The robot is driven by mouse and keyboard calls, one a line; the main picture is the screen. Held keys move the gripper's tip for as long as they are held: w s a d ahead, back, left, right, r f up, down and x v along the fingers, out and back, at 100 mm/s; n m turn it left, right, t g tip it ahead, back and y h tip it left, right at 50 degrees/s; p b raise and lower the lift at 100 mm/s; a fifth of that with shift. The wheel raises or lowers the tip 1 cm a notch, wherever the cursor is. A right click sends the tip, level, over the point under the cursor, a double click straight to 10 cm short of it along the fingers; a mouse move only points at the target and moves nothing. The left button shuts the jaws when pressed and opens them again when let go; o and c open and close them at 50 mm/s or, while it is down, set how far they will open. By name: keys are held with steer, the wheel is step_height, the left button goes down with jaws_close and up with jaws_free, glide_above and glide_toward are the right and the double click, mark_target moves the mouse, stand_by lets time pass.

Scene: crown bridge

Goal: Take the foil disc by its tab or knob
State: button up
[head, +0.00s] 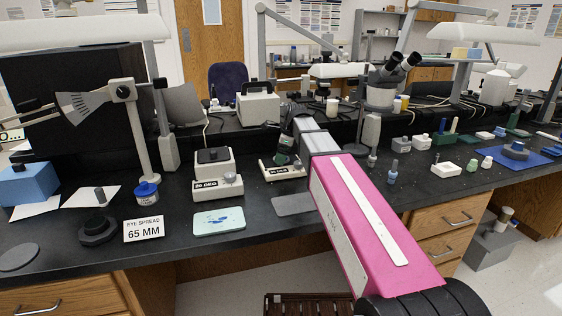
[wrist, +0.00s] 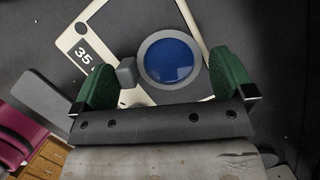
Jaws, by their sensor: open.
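In the wrist view a round blue disc (wrist: 172,60) with a grey rim lies between my fingers, with a small grey block-like tab (wrist: 127,71) at its left. I take it for the foil disc, though its material cannot be told. It is over a cream-framed stand (wrist: 190,15) with a label starting "35". My gripper (wrist: 161,62) is open, its two green fingers apart on either side of the disc and tab. The left finger is close to the tab; contact cannot be told. In the head view my gripper (head: 287,150) is above the stand (head: 284,174), and the disc is hardly visible.
A similar stand (head: 217,178) with a dark block on top is to the left, behind a pale tray (head: 219,221). A grey plate (head: 294,204) lies in front of my gripper. Small bottles (head: 392,172) stand to the right. A sign (head: 144,228) reads "EYE-SPREAD 65 MM".

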steer(key=shift+a+f, duration=0.1)
steer(key=shift+f, duration=0.25)
steer(key=c, duration=0.7)
steer(key=shift+r, duration=0.1)
